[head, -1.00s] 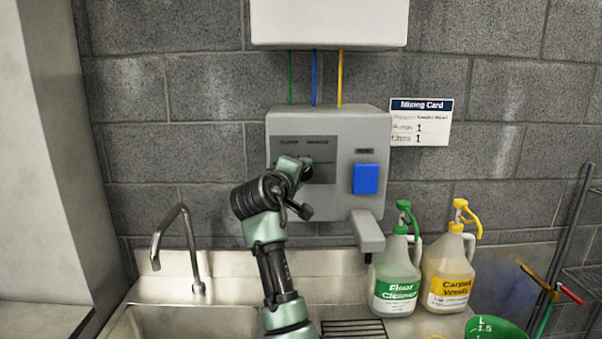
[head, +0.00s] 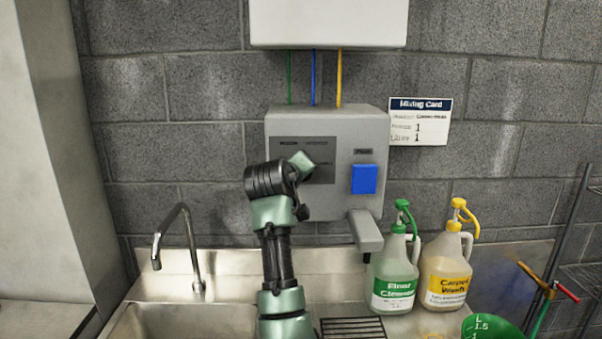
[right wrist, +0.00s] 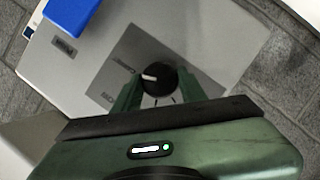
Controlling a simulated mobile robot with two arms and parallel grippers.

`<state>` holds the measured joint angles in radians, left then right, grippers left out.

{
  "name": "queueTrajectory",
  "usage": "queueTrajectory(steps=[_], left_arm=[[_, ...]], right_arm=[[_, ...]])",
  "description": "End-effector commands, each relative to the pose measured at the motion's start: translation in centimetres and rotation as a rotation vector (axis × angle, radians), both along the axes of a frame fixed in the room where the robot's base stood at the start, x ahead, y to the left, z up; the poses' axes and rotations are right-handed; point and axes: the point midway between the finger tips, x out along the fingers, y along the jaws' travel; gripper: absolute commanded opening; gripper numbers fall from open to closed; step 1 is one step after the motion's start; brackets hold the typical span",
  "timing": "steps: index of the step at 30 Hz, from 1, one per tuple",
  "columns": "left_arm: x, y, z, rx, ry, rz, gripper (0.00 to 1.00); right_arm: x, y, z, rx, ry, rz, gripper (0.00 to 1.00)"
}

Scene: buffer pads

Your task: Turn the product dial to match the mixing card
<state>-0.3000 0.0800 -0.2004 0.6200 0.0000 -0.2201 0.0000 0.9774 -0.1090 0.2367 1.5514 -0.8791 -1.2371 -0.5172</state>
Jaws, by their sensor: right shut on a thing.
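The grey dispenser box (head: 350,130) hangs on the wall, with a dark dial panel (head: 290,147). My right arm covers the dial in the head view. In the right wrist view, the round black dial (right wrist: 160,80) sits between the fingers of my right gripper (right wrist: 156,92), which is shut on it. The dial's white mark points left in that view, toward a panel label too blurred to read surely. My right gripper is also in the head view (head: 304,164), its fingertips hidden. The mixing card (head: 420,122) is right of the box; it shows two 1s, and its product line looks like "Carpet Wash".
A blue button (head: 364,179) is right of the panel, above a grey spout (head: 365,232). A floor cleaner bottle (head: 394,280) and a carpet wash bottle (head: 446,275) stand at right. A faucet (head: 178,245) rises at the sink on the left. A green jug (head: 488,328) is at lower right.

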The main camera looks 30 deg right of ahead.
Motion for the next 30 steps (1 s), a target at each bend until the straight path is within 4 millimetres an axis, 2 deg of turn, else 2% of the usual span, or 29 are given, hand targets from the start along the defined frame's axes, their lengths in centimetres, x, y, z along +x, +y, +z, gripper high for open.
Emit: queueTrajectory(steps=[8, 9, 11, 22, 30], left_arm=[[0.0, 0.0, 0.0, 0.0, 0.0, 0.0, 0.92], [0.0, 0.0, 0.0, 0.0, 0.0, 0.0, 0.92], [0.0, 0.0, 0.0, 0.0, 0.0, 0.0, 0.92], [0.0, 0.0, -0.3, 0.0, 0.0, 0.0, 0.92], [0.0, 0.0, -2.3, 0.0, 0.0, 0.001, 0.92]], right_arm=[[0.0, 0.0, -0.4, 0.008, 0.006, -0.001, 0.01], [0.0, 0.0, -0.4, 0.008, 0.006, -0.001, 0.47], [0.0, 0.0, -0.4, 0.007, 0.005, 0.0, 0.62], [-0.2, 0.3, -0.1, 0.002, 0.001, 0.0, 0.62], [-2.9, 3.3, 0.7, 0.004, -0.002, 0.002, 0.62]])
